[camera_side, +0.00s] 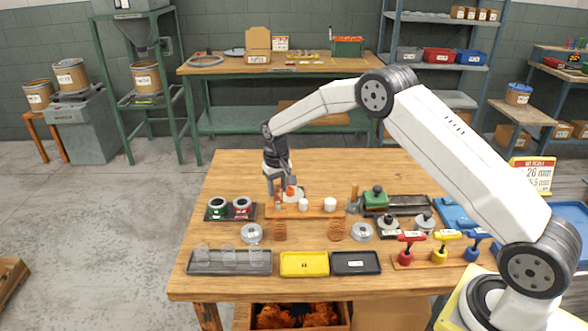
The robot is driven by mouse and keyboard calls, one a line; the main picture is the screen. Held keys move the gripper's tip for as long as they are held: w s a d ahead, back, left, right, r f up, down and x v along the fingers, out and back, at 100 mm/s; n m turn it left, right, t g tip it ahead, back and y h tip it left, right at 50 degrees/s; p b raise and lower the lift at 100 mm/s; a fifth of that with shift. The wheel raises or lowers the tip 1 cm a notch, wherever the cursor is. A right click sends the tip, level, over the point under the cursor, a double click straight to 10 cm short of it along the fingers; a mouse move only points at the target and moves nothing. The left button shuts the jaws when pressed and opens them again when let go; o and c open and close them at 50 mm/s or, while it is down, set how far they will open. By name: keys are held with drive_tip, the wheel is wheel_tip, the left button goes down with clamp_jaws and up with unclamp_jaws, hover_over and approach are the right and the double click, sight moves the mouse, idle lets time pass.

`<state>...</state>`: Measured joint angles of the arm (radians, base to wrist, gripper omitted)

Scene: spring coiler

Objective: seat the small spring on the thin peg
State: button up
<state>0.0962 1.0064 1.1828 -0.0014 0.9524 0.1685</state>
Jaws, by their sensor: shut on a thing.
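My gripper (279,197) points down over the left end of a wooden peg board (317,211) and is shut on a small copper-coloured piece, which I take to be the small spring (278,205). Its coils are too small to make out. The board bears two white pegs or caps (303,203) and (330,204) right of my gripper. The thin peg cannot be told apart; the fingers cover the left end of the board. Whether the spring is around a peg or just above it cannot be told. An orange-red part shows behind the fingers.
Two copper springs (279,232) and (335,231) stand in front of the board, beside clear round discs (251,233). Yellow (304,264), black (356,263) and grey trays line the front edge. Coloured T-handles (411,243) stand right. The table's back left is clear.

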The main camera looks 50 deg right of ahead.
drive_tip(key=shift+f, duration=1.25)
idle(1.9)
drive_tip(key=o, duration=1.2)
drive_tip(key=shift+o, duration=0.2)
drive_tip(key=shift+r, duration=0.15)
drive_tip(key=shift+r, duration=2.95)
drive_tip(key=shift+r, duration=2.55)
